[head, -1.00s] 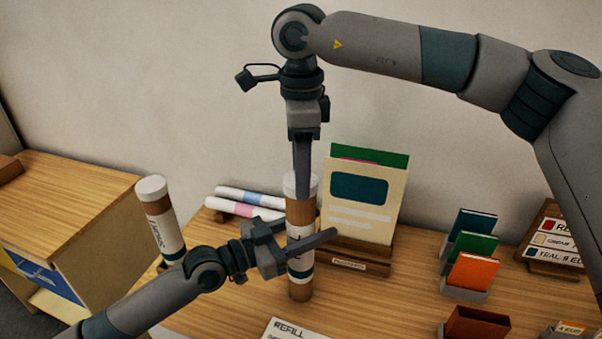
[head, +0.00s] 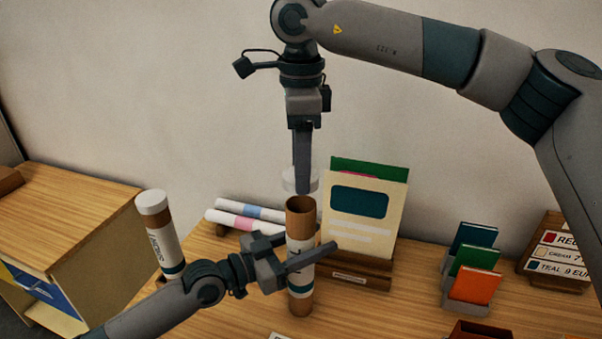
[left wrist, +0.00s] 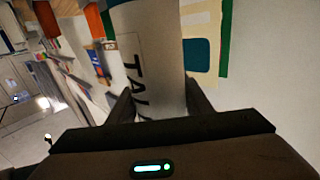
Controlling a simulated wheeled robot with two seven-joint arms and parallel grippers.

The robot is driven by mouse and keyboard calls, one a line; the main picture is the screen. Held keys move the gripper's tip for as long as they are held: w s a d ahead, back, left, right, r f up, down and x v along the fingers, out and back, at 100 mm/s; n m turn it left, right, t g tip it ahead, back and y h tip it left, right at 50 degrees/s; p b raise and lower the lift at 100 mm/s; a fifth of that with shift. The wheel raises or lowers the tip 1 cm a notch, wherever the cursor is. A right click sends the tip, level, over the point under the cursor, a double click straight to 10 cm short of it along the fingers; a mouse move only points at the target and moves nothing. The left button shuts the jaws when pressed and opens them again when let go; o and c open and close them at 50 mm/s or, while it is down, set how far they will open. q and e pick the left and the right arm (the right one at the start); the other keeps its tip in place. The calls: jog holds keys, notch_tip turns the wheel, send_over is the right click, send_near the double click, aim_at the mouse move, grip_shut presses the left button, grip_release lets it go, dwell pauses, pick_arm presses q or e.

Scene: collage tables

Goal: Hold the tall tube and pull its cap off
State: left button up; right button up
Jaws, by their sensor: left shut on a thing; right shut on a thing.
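The tall tube (head: 300,222) is brown cardboard with a white label and stands upright on the wooden table, its top open. My left gripper (head: 305,262) is shut around its middle from the left. In the left wrist view the labelled tube (left wrist: 150,60) sits between the left fingers (left wrist: 158,100). The white cap (head: 299,181) is off the tube, a little above its open mouth. My right gripper (head: 302,188) points straight down and is shut on the cap, with a finger covering part of it.
A second capped tube (head: 160,235) stands at the left. Rolled papers (head: 245,212) lie behind the tall tube. A rack holding a cream folder (head: 362,215) stands close at its right. Small card holders (head: 470,270) and a price sign (head: 558,252) are farther right.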

pick_arm(q)
jog(key=o, duration=1.6)
jog(key=shift+s+a+f+b, duration=0.1)
jog(key=shift+s+a+b, duration=0.15)
jog(key=shift+a, duration=0.25)
pick_arm(e)
jog(key=shift+f, duration=0.35)
pick_arm(q)
jog(key=b+v, duration=0.4)
jog(key=v, duration=0.5)
jog(key=shift+a, duration=0.15)
jog(key=shift+b+v, duration=0.55)
jog(key=shift+v, duration=0.25)
pick_arm(e)
jog(key=shift+f, duration=2.5)
